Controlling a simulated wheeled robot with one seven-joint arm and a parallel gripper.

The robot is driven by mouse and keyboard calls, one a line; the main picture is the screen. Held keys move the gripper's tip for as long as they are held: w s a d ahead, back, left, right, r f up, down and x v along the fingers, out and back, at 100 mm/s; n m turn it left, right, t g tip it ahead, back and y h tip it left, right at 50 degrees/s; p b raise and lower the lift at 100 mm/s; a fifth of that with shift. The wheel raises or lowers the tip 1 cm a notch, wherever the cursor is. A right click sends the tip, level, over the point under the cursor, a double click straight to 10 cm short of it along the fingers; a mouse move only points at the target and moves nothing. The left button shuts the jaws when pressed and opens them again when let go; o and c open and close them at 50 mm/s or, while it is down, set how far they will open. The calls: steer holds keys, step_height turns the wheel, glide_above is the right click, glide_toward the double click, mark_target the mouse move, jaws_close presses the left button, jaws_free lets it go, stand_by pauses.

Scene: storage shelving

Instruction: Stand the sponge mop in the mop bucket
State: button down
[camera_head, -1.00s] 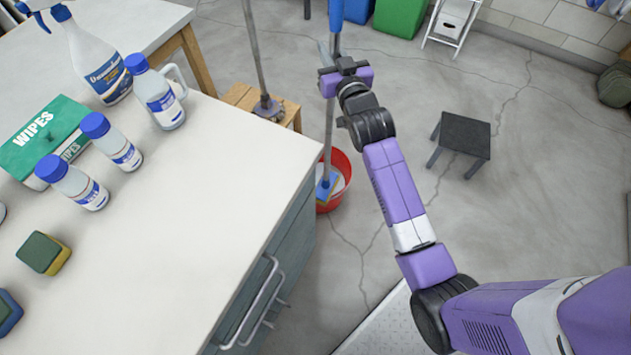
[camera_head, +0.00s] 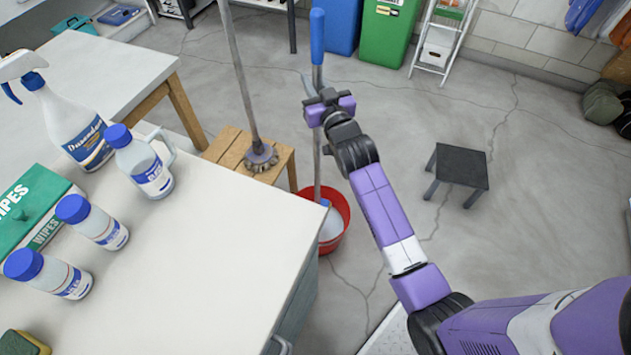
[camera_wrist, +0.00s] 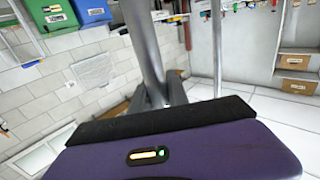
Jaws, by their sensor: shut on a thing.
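My gripper (camera_head: 325,108) is shut on the grey pole of the sponge mop (camera_head: 317,170), below its blue grip. The mop stands nearly upright beyond the worktop's edge. Its pole also rises past my gripper in the wrist view (camera_wrist: 143,40). The red mop bucket (camera_head: 343,238) is on the floor below, its left side hidden by the worktop. The pole's lower end crosses the bucket's left part, and a small blue patch shows there. The sponge head is mostly hidden; I cannot tell whether it rests inside. Something pale shows inside the bucket.
A white worktop (camera_head: 215,250) with bottles and a wipes box fills the left. A wooden stool (camera_head: 228,148) with another upright pole stands just left of the bucket. A dark stool (camera_head: 460,170) is at right. Floor between bucket and dark stool is clear.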

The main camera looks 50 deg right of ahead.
steer(key=b, duration=0.8)
glide_above(320, 144)
steer(key=x, duration=0.4)
step_height(320, 144, down, 13)
steer(key=shift+w+a+f+b, duration=0.1)
steer(key=shift+a+f+b, duration=0.05)
steer(key=shift+f+b, duration=2.15)
steer(key=shift+f, duration=0.3)
steer(key=shift+f, duration=0.15)
steer(key=c, duration=1.3)
jaws_free()
steer(key=v, duration=0.8)
steer(key=shift+f, duration=0.35)
